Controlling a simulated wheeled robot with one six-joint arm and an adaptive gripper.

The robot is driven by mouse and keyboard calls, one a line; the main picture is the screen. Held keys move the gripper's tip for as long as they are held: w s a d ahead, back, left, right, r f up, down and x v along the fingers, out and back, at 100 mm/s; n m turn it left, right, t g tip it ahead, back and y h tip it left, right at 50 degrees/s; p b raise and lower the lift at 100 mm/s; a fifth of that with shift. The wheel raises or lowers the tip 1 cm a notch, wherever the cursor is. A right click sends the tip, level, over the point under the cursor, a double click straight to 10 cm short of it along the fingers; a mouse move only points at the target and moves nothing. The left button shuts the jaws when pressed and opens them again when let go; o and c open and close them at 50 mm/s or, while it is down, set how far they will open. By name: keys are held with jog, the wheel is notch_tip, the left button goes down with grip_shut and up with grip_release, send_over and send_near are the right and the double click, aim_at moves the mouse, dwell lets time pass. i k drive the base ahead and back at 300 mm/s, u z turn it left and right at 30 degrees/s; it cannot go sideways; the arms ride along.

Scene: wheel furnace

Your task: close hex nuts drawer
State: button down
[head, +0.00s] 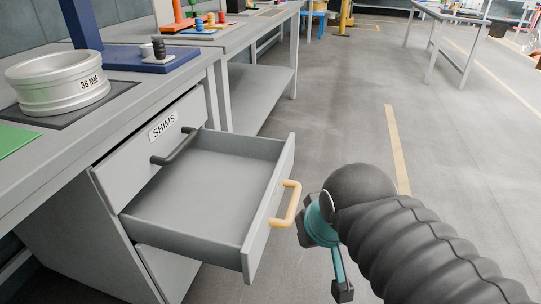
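An open grey drawer (190,205) sticks far out of the workbench, below the drawer labelled SHIMS (163,126). The open drawer's front carries a yellow handle (290,204). No label of the open drawer shows, so I cannot read whether it is the hex nuts drawer. The inside that shows is empty. My gripper (322,264), teal with dark tips, is just right of the yellow handle, in front of the drawer. Its fingers look spread apart, with nothing between them. It does not grip the handle; whether it touches it is hard to tell.
The SHIMS drawer is shut and has a dark handle (176,146). On the workbench are a silver wheel rim (58,85) marked 36 MM and a blue board (135,58). More tables stand behind. The floor (440,170) to the right is free.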

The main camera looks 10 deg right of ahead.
aim_at(218, 205)
jog(key=k, duration=1.25)
jog(key=u, duration=0.6)
jog(key=i, duration=1)
jog(key=z, duration=0.45)
